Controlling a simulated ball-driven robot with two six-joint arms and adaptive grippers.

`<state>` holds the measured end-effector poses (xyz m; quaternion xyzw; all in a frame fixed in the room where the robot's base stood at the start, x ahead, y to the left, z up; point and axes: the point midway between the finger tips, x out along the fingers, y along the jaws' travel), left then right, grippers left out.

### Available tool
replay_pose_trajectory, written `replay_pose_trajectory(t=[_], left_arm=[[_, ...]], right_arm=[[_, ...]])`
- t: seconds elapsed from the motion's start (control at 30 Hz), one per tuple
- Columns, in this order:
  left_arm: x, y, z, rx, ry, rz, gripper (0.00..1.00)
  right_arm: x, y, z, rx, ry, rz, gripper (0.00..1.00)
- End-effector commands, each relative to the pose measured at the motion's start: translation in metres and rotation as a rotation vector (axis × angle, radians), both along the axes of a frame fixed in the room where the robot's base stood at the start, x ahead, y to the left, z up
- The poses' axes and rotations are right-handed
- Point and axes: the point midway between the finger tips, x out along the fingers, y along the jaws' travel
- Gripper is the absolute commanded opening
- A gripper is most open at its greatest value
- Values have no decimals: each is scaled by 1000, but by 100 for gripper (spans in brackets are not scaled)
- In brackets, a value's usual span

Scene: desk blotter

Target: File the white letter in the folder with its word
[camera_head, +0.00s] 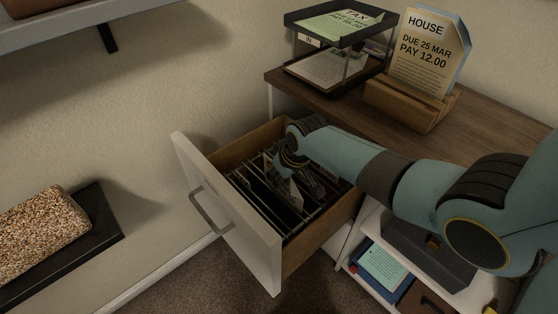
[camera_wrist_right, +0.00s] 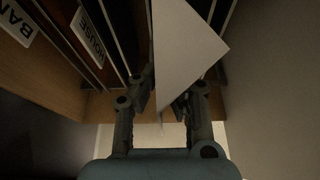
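My right gripper (camera_head: 305,185) reaches down into the open drawer (camera_head: 228,220), among several upright folders (camera_head: 262,197). The right wrist view shows its two fingers (camera_wrist_right: 166,95) spread apart. A white letter (camera_wrist_right: 182,45) shows as a blank pointed corner in front of and between the fingers, its plane slanted to them. Whether it touches a finger is unclear. The HOUSE folder label (camera_wrist_right: 88,38) lies just left of the letter. A second label starting "BAN" (camera_wrist_right: 17,22) is further left. The letter's writing is hidden here. My left gripper is not in view.
A wooden stand (camera_head: 400,105) on the desk top (camera_head: 480,118) holds a card reading HOUSE (camera_head: 428,52). Behind it is a black two-level tray (camera_head: 345,40) with a green TAX sheet. The drawer walls hem the gripper in. Shelves with boxes (camera_head: 425,250) lie below my arm.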

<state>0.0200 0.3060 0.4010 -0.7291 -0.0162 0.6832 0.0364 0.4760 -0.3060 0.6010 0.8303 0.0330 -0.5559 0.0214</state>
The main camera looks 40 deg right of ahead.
Motion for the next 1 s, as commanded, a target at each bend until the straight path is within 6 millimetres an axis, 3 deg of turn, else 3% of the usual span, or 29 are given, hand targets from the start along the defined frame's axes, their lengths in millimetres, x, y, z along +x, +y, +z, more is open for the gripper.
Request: replay_pose_trajectory(t=[0.17, 0.4, 0.77, 1.0], left_arm=[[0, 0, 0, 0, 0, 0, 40], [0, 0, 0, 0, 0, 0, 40], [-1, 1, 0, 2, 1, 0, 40], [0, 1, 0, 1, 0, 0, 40]], right_arm=[[0, 0, 0, 0, 0, 0, 0], [0, 0, 0, 0, 0, 0, 33], [-2, 0, 4, 0, 0, 1, 33], [-14, -2, 35, -2, -2, 1, 33]])
